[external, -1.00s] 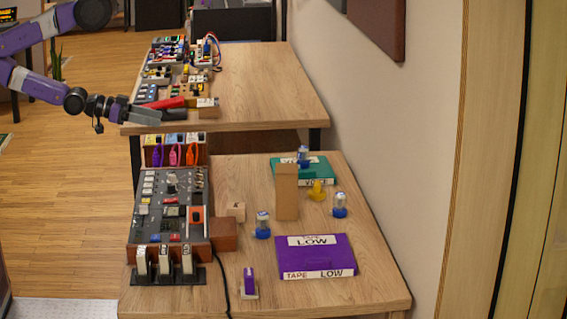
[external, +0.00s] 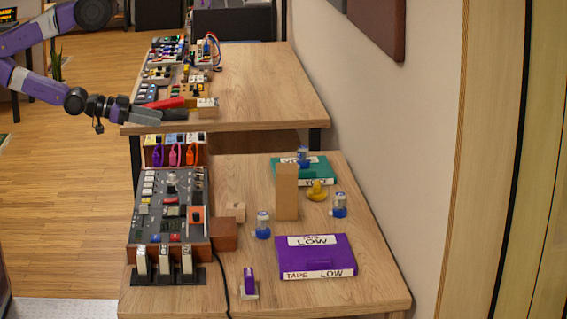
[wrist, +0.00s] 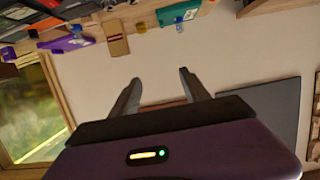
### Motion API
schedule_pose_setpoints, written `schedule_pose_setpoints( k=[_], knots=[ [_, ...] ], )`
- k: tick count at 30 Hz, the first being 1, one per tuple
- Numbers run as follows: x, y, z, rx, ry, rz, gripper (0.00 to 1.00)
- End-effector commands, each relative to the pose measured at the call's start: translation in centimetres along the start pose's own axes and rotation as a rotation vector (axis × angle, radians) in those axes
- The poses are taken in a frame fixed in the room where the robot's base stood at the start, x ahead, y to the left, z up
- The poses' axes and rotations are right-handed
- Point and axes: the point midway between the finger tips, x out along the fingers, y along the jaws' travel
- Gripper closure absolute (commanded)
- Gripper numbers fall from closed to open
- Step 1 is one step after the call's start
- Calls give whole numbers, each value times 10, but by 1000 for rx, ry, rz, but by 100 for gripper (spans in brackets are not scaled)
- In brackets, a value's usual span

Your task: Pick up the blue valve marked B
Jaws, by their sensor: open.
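Three blue-based valves with pale tops are on the near table in the external view. My gripper (external: 172,114) is over the left edge of the far table, away from all three valves. In the wrist view its fingers (wrist: 158,88) are spread with nothing between them.
A purple case (external: 316,262), a green case (external: 318,170), an upright wooden block (external: 287,192) and a yellow piece (external: 317,191) share the near table. A control panel (external: 170,212) fills its left side. A wall borders the right. The far table's right half is clear.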

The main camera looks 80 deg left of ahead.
Motion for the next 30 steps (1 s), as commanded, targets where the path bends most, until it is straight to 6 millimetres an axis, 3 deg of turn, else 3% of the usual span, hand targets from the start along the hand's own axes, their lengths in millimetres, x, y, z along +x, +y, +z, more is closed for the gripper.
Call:
schedule_pose_setpoints(
  k=[8, 10, 20, 25, 30],
  knots=[
    [0, 0, 0, 0, 0, 0, 46],
    [0, 0, 0, 0, 0, 0, 38],
    [3, -1, -1, 0, 3, -3, 38],
    [30, -15, -4, -9, 19, -33, 38],
    [82, -42, -14, -34, 41, -85, 38]
  ],
)
